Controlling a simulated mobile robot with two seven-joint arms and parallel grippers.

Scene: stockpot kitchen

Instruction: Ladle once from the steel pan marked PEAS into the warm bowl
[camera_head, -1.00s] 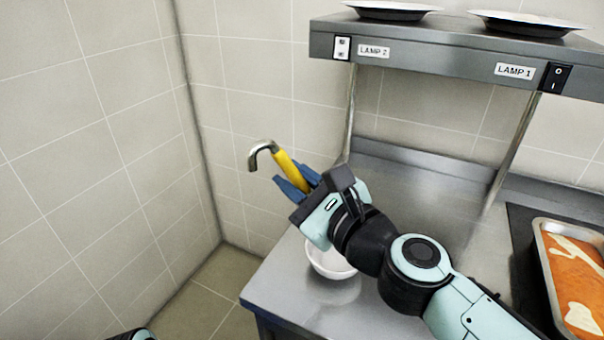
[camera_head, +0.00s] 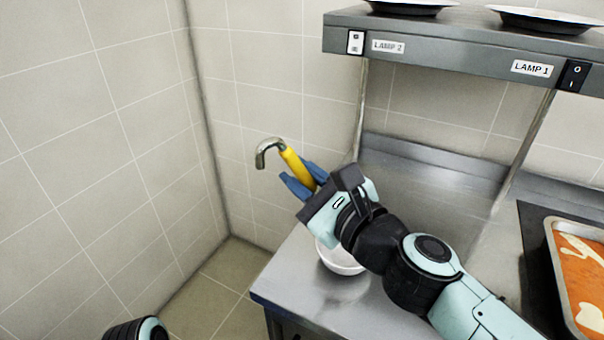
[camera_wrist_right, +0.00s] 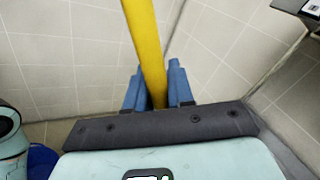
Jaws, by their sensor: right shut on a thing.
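My right gripper (camera_head: 305,183) is shut on the yellow handle (camera_head: 296,168) of a ladle, whose bent steel hook end (camera_head: 268,150) points up and left. The yellow handle also shows between the blue fingers in the right wrist view (camera_wrist_right: 146,50). The ladle's scoop end is hidden. A white bowl (camera_head: 338,264) stands on the steel counter below my right wrist, partly covered by it; I cannot see inside it. No pan marked PEAS is in view. My left gripper is out of view; only part of my left arm shows at bottom left.
A pan of orange food (camera_head: 556,262) sits at right. Tiled walls close in at left and behind.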

